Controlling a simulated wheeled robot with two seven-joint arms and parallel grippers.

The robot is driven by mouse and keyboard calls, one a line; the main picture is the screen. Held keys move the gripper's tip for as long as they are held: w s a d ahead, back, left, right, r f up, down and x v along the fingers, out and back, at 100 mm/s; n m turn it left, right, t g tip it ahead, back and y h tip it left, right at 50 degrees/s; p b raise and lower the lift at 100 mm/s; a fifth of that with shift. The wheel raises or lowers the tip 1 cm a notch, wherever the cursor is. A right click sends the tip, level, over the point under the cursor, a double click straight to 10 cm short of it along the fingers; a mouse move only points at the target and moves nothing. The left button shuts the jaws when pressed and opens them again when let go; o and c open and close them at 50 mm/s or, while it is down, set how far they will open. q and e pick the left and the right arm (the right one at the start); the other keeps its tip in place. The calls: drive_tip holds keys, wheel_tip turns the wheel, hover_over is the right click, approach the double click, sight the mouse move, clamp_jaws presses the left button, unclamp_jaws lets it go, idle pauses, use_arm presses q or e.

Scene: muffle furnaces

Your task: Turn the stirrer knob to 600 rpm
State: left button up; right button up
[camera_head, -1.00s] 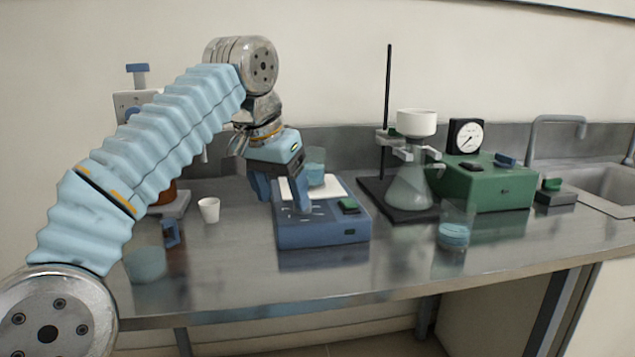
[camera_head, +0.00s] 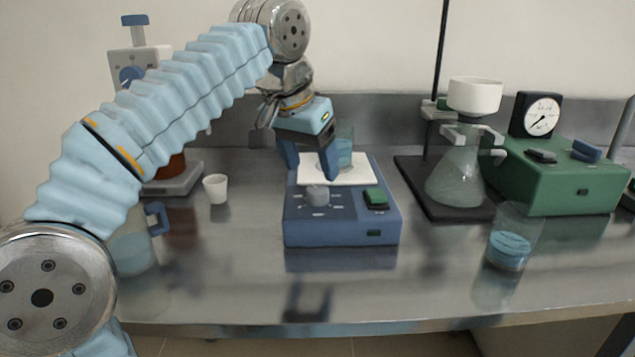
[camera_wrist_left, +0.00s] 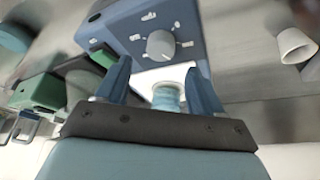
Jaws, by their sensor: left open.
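The stirrer (camera_head: 343,226) is a blue box on the bench with a white top plate (camera_head: 365,174). Its grey round knob (camera_head: 317,196) sits on the sloped front panel, ringed by pale marks too small to read. A green switch (camera_head: 375,197) is right of the knob. A beaker with blue liquid (camera_head: 344,150) stands on the plate, partly hidden by my left gripper. My left gripper (camera_head: 308,168) is open and empty, above and behind the knob, not touching it. In the left wrist view the knob (camera_wrist_left: 160,45) shows beyond and between the two fingers.
A white cup (camera_head: 215,188) and a blue-handled beaker (camera_head: 133,250) are at left. At right are a flask (camera_head: 456,180) under a white funnel, a green pump box (camera_head: 560,182) with a gauge, and a beaker of blue liquid (camera_head: 510,250). The bench before the stirrer is clear.

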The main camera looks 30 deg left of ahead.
sight(318, 189)
use_arm(q)
drive_tip(key=x, duration=0.5)
drive_tip(key=shift+w+f, duration=0.15)
drive_tip(key=shift+f, duration=0.2)
drive_tip(key=c, duration=1.1)
drive_tip(key=shift+o, duration=0.2)
